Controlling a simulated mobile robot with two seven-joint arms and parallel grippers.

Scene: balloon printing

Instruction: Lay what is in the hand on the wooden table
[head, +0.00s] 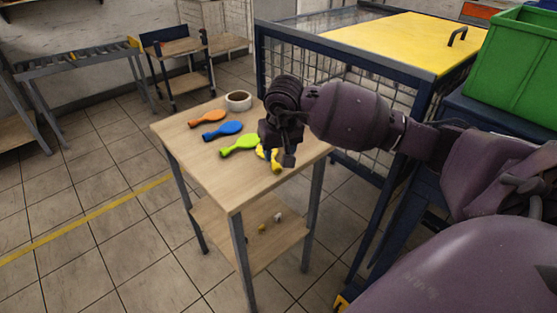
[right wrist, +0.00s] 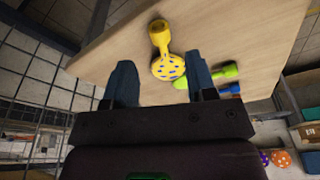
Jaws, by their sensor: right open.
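The wooden table (head: 190,145) stands in the middle of the head view. A yellow balloon (head: 276,166) is partly hidden behind my right gripper (head: 280,157). In the right wrist view the same yellow balloon (right wrist: 168,66), printed with blue spots, lies on the tabletop (right wrist: 215,30). My right gripper (right wrist: 161,80) is open there, its two fingers apart on either side of the balloon's round end and seemingly not pressing on it. My left gripper is in neither view.
On the table lie a green balloon (head: 240,146), a blue balloon (head: 222,130) and an orange balloon (head: 207,117), with a round white bowl-like container (head: 238,101) behind. A caged bench with a yellow top (head: 400,40) and a green crate (head: 515,65) stand to the right.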

